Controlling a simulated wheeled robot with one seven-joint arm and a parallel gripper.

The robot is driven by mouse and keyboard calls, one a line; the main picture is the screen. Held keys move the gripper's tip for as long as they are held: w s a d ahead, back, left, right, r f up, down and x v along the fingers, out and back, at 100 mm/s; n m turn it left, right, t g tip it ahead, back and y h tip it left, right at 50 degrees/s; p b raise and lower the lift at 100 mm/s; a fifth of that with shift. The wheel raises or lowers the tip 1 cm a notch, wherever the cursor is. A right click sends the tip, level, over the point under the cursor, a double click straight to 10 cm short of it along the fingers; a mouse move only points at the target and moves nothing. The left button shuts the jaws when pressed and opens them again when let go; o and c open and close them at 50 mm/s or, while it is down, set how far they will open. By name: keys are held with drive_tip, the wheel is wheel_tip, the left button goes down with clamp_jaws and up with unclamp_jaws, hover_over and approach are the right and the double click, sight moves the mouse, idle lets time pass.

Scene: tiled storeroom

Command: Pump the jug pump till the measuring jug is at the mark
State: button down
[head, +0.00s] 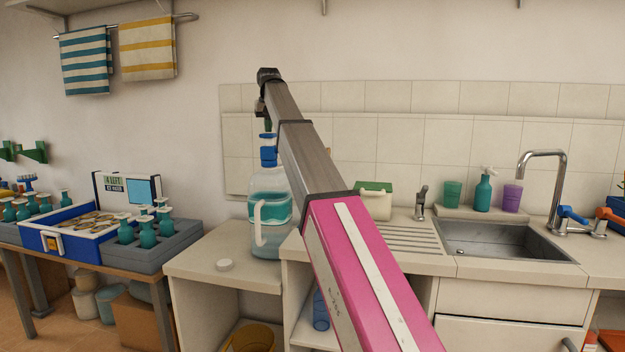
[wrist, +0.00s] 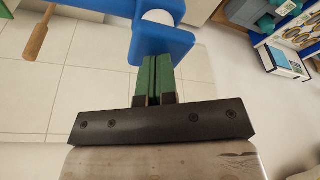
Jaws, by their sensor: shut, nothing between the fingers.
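The pump jug (head: 282,180) stands on the counter, a clear vessel with a blue pump head (head: 268,152) on top. In front of it, partly overlapping, is a clear measuring jug with a pale handle (head: 258,222). Teal liquid shows as a band there; I cannot tell which vessel holds it, and no mark is readable. My gripper (head: 268,126) points down just over the pump head. In the wrist view its green fingers (wrist: 157,62) are shut together, empty, at the edge of the blue pump head (wrist: 160,45). Whether they touch it is unclear. My arm hides part of the jug's right side.
A white round cap (head: 225,265) lies on the counter front. A green-lidded container (head: 375,203) and the sink (head: 510,242) are to the right. A tray with teal pump bottles (head: 147,235) stands on the left table. The counter left of the jug is mostly clear.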

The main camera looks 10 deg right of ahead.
drive_tip(key=shift+f, duration=0.1)
idle(0.3)
drive_tip(key=shift+f, duration=0.6)
drive_tip(key=shift+r, duration=0.75)
drive_tip(key=shift+f, duration=0.85)
idle(0.7)
drive_tip(key=shift+r, duration=0.15)
idle(0.3)
drive_tip(key=shift+r, duration=0.7)
